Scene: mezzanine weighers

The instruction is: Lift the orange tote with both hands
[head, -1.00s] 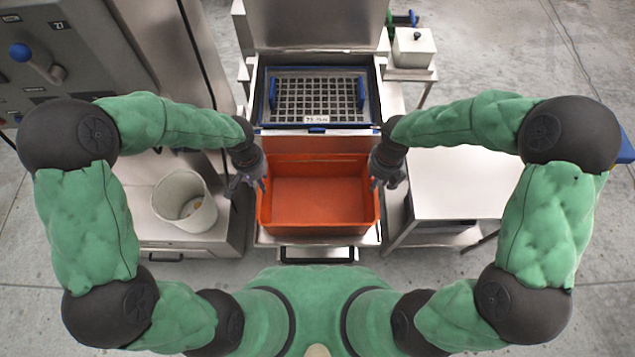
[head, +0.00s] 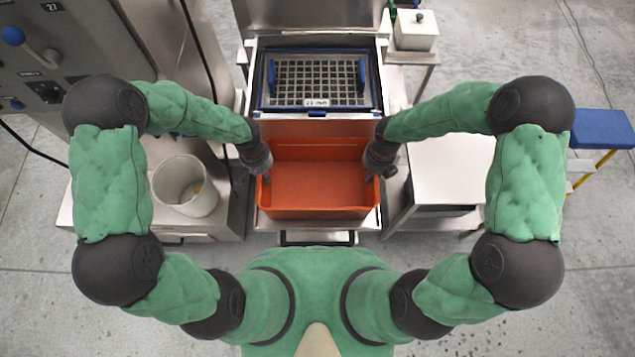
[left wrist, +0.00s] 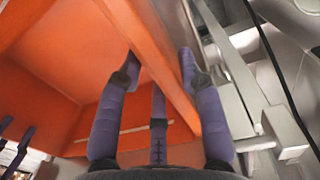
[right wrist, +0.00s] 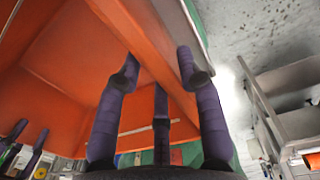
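The orange tote (head: 318,212) is an open, empty box on the steel shelf in front of me, level in the head view. My left gripper (head: 263,178) is over its left wall. In the left wrist view its purple fingers (left wrist: 159,62) straddle the orange wall, with a gap showing beside the outer finger. My right gripper (head: 372,176) is over the right wall. In the right wrist view its fingers (right wrist: 159,62) straddle that wall the same way. Both grippers look open. Their fingertips are mostly hidden in the head view.
Behind the tote is a blue-framed grid tray (head: 312,80) with blue handles. A white bucket (head: 186,186) stands on the left bench, and a bare steel table (head: 450,170) is at right. A control cabinet (head: 60,60) is at far left, a blue-topped step (head: 603,128) at far right.

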